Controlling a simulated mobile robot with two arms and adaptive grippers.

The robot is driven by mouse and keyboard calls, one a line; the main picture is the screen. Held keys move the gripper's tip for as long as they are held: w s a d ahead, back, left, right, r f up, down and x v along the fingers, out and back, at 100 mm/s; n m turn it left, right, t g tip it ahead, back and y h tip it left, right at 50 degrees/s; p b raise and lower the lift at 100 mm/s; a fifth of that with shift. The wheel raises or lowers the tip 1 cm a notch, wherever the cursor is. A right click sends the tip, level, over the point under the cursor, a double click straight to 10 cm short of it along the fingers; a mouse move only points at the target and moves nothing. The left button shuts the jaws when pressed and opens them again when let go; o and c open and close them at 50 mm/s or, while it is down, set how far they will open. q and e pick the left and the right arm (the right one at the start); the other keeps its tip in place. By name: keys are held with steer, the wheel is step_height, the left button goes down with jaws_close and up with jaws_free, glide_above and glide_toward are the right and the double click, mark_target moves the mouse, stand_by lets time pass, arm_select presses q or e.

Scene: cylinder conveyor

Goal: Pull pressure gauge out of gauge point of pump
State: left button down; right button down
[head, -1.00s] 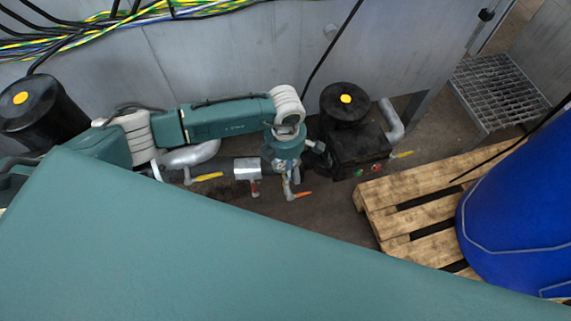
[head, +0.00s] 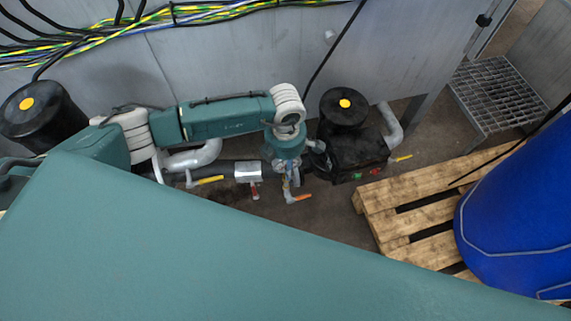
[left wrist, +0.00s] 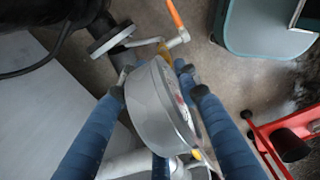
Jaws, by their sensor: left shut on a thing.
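The pressure gauge (left wrist: 158,108) is a round grey-rimmed dial seen nearly edge-on in the left wrist view. My left gripper (left wrist: 160,90) has its blue fingers on both sides of it and is shut on it. In the head view, my left gripper (head: 286,176) is over the pipework beside the black pump (head: 355,150) with a yellow-dotted top. The gauge is too small and covered to make out there. Whether its stem sits in the gauge point cannot be told. My right gripper is not in view.
Valves with yellow (head: 209,180) and orange (head: 298,198) handles are close to the gripper. A second black motor (head: 42,115) is at left. A grey wall (head: 240,50) stands behind. A wooden pallet (head: 420,212) with a blue drum (head: 520,220) is at right.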

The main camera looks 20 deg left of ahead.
arm_select(q)
steer(key=shift+r+p, duration=0.3)
steer(key=shift+r, duration=0.25)
steer(key=shift+r, duration=0.15)
steer(key=shift+r+p, duration=2.5)
steer(key=shift+r, duration=1.05)
